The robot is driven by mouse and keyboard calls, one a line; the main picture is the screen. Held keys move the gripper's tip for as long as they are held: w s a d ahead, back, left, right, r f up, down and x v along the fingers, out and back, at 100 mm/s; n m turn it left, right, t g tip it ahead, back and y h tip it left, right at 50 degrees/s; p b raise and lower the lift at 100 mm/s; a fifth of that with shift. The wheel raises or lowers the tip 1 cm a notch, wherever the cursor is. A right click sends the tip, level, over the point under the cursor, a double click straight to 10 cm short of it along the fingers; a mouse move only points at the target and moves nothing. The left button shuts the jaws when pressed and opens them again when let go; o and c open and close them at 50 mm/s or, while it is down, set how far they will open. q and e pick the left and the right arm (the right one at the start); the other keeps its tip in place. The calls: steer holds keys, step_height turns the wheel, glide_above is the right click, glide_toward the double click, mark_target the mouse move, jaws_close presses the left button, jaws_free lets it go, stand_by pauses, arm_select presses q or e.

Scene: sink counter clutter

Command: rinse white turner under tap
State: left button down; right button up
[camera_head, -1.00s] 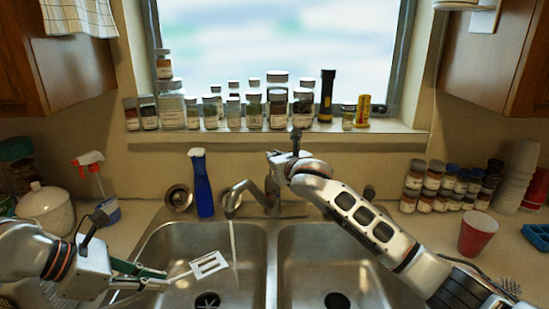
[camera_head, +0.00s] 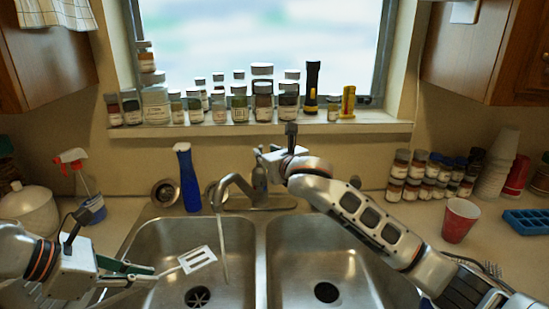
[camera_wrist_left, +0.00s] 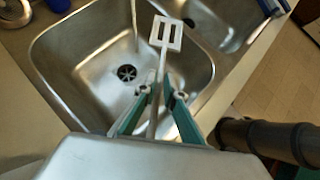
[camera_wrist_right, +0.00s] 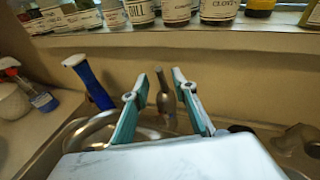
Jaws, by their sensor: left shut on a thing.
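The white turner (camera_head: 198,259) has a flat slotted head and a thin handle. My left gripper (camera_head: 150,271) is shut on its handle and holds it over the left sink basin. The turner head also shows in the left wrist view (camera_wrist_left: 166,33). The tap (camera_head: 235,184) runs a thin water stream (camera_head: 224,245) into the left basin. In the head view the stream falls just right of the turner head, with a small gap. My right gripper (camera_wrist_right: 160,88) is open behind the tap, with the upright metal tap lever (camera_wrist_right: 163,100) between its fingers, apparently untouched.
A blue bottle (camera_head: 187,178) stands behind the left basin. A spray bottle (camera_head: 82,187) and white pot (camera_head: 30,208) are at left. A red cup (camera_head: 460,220) and several jars (camera_head: 425,177) stand at right. The right basin (camera_head: 315,260) is empty.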

steer(key=v, duration=0.6)
steer(key=shift+s, duration=0.3)
steer(key=shift+d, duration=0.1)
